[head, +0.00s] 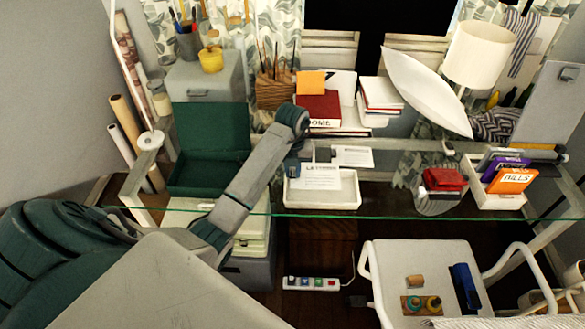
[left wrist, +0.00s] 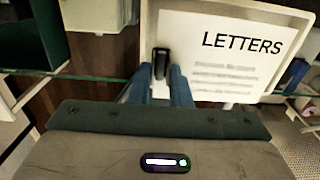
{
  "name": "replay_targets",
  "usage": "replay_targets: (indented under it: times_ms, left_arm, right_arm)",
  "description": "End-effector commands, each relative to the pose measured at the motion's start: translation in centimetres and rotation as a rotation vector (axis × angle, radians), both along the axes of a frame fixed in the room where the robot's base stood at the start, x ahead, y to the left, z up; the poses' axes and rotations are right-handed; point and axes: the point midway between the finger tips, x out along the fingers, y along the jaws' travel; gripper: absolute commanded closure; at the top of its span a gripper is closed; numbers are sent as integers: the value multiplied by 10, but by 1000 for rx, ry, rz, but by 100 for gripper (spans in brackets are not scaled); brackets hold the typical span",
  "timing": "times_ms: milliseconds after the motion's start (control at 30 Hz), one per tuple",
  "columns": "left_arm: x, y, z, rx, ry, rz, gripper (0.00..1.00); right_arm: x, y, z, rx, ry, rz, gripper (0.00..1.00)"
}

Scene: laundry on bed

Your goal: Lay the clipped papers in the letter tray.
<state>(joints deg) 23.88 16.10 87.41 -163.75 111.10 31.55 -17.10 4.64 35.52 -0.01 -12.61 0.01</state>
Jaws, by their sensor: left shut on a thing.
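The clipped papers (head: 320,178) are a white sheet with a black binder clip on its left edge; the wrist view shows the papers (left wrist: 225,60) headed "LETTERS". The white letter tray (head: 322,205) stands on the glass desk, and its rim also shows in the left wrist view (left wrist: 250,5). My left gripper (head: 292,172) is at the tray's left side, with its blue fingers (left wrist: 161,75) shut on the black clip (left wrist: 162,60). The papers lie within the tray's outline; whether they touch its floor cannot be told. My right gripper is not in view.
Another white card (head: 352,157) lies behind the tray. A red book (head: 318,108) and other books stand behind. A green open box (head: 208,150) is left. A red wallet (head: 443,179) and a bills organizer (head: 480,200) are right. Clear glass lies between tray and wallet.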

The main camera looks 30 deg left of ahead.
Motion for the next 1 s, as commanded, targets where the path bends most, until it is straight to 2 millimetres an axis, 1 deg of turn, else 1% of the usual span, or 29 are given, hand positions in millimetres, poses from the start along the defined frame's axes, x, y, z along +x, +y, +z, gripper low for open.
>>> replay_targets:
  times_ms: [267,467,600,700,833,1000]
  left_arm:
    - [0,0,-11,-1,1,-1,100]
    - [-1,0,-29,-1,1,-1,100]
    - [0,0,-42,0,0,-1,100]
    - [0,0,-48,0,0,-1,100]
    - [0,0,-52,0,0,-1,100]
    - [0,0,-51,0,0,-1,100]
  right_arm:
    - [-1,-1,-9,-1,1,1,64]
    - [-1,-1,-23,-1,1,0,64]
    - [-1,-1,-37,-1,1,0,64]
    - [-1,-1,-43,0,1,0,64]
    - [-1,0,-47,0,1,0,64]
    - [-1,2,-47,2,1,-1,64]
